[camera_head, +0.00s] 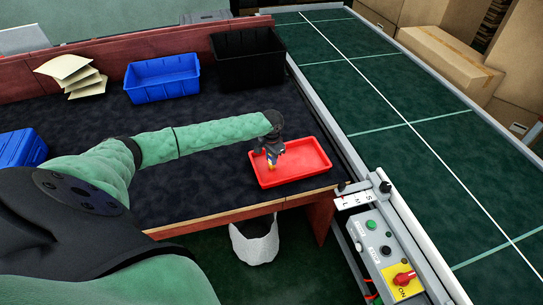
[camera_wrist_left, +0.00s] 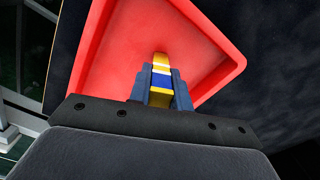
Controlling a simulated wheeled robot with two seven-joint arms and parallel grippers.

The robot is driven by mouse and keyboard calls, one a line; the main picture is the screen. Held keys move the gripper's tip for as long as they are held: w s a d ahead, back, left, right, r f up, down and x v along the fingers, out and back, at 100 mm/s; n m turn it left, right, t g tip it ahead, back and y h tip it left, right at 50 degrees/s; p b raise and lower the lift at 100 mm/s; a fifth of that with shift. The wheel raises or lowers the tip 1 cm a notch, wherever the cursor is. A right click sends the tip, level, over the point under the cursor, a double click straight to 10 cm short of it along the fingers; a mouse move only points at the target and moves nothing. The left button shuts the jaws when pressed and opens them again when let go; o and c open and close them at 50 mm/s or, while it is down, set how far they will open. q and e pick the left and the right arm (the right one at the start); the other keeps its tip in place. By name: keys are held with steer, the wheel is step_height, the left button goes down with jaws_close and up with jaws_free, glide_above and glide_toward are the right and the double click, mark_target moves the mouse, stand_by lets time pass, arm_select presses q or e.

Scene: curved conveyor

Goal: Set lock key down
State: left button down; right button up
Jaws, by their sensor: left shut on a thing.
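My left gripper (camera_head: 271,152) reaches over the red tray (camera_head: 315,151) on the dark table. In the left wrist view the gripper (camera_wrist_left: 160,88) is shut on a small yellow and blue thing, which I take for the lock key (camera_wrist_left: 161,78). The red tray (camera_wrist_left: 215,75) lies beyond the fingertips, and the key shows against its floor. I cannot tell whether the key touches the tray. In the head view only a small yellowish bit of the key shows below the fingers. My right gripper is not in view.
A green conveyor (camera_head: 400,100) runs at the right. A control box (camera_head: 385,248) stands at front right, and a white waste bin (camera_head: 254,240) below the table edge.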

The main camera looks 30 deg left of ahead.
arm_select(q)
steer(key=shift+f, duration=0.15)
steer(key=c, duration=1.3)
jaws_free()
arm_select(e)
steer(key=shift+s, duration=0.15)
arm_select(q)
steer(key=shift+r, duration=0.35)
step_height(320, 180, up, 2)
steer(key=shift+r+b, duration=0.2)
steer(key=shift+b, duration=0.6)
step_height(320, 180, up, 8)
steer(key=shift+f+b, duration=0.25)
steer(key=shift+b, duration=0.9)
steer(key=shift+r, duration=0.8)
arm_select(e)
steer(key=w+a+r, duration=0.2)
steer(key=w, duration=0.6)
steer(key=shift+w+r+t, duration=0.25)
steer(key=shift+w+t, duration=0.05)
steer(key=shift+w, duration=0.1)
